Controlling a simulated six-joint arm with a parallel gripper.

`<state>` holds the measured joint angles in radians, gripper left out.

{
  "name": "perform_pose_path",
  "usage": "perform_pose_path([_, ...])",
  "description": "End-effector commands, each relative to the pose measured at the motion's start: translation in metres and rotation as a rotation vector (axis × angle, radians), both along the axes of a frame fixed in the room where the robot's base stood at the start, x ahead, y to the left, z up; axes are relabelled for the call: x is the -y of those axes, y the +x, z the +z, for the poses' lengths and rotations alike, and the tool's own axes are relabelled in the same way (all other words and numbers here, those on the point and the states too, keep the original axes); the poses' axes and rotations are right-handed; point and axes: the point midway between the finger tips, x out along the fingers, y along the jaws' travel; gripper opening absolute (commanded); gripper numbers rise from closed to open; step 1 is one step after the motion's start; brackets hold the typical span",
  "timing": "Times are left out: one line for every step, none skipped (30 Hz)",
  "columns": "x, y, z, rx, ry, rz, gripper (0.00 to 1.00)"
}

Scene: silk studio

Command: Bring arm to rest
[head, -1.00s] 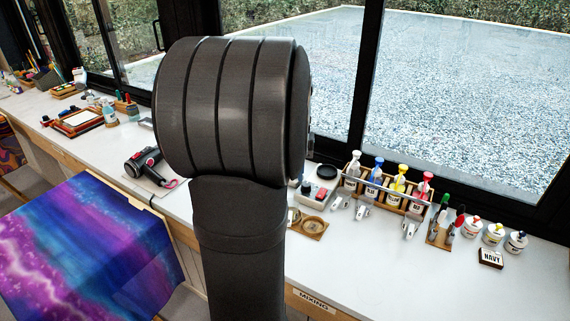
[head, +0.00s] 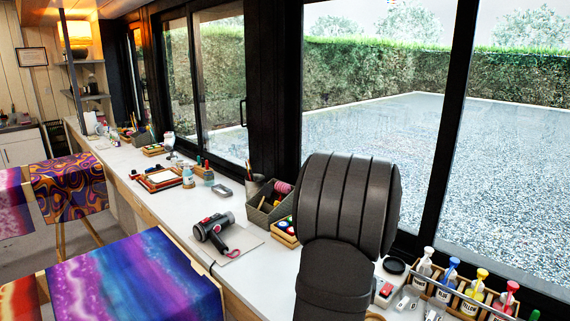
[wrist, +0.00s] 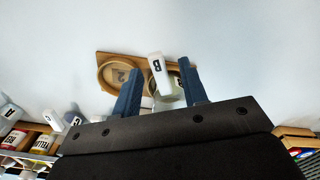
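My arm stands in the middle right of the head view, in front of the white worktop (head: 190,205); my gripper is hidden there. In the wrist view my gripper (wrist: 161,66) shows two blue fingers spread apart, with no object seen clamped between them. Beyond the fingertips is a wooden board (wrist: 112,54) with a round dish (wrist: 117,75) marked 2. A white piece marked B (wrist: 157,66) and a clear container partly hidden by the fingers appear in the gap. I cannot tell how far they are from the fingers.
A black hair dryer (head: 212,232) lies on the worktop left of my arm, near a grey bin (head: 266,211). A rack of coloured bottles (head: 468,292) stands to the right. Black-framed windows (head: 284,90) rise behind. A dyed cloth (head: 135,280) hangs in front.

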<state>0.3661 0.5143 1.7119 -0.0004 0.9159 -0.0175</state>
Motion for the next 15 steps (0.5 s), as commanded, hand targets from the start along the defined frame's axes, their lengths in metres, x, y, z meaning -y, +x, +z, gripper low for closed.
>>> perform_pose_path([-0.0001, -0.0003, -0.0059, -0.001, 0.000, 0.000, 0.39])
perform_pose_path([-0.0001, -0.0003, -0.0086, -0.001, 0.000, 0.000, 0.39])
perform_pose_path([-0.0001, -0.0004, -0.0117, -0.002, 0.001, 0.000, 0.39])
perform_pose_path([-0.0001, -0.0004, -0.0134, -0.002, 0.001, 0.000, 0.39])
perform_pose_path([-0.0001, -0.0003, -0.0147, -0.001, 0.000, 0.000, 0.39])
perform_pose_path([0.0000, 0.0001, -0.0142, 0.001, 0.000, 0.000, 0.39])
perform_pose_path([0.0001, 0.0002, -0.0124, 0.002, -0.001, 0.000, 0.39])
perform_pose_path([0.0000, 0.0001, -0.0117, 0.001, 0.000, 0.000, 0.39])
perform_pose_path([0.0000, 0.0000, -0.0113, 0.001, 0.000, 0.000, 0.39])
perform_pose_path([0.0000, 0.0000, -0.0111, 0.001, 0.000, 0.000, 0.39])
perform_pose_path([0.0000, 0.0000, -0.0111, 0.001, 0.000, 0.000, 0.39])
perform_pose_path([0.0000, 0.0000, -0.0111, 0.001, 0.000, 0.000, 0.39])
perform_pose_path([0.0000, -0.0001, -0.0111, 0.000, 0.000, 0.000, 0.39])
perform_pose_path([0.0000, 0.0000, -0.0111, 0.000, 0.000, 0.000, 0.39])
perform_pose_path([0.0000, 0.0000, -0.0110, 0.001, 0.000, 0.000, 0.39])
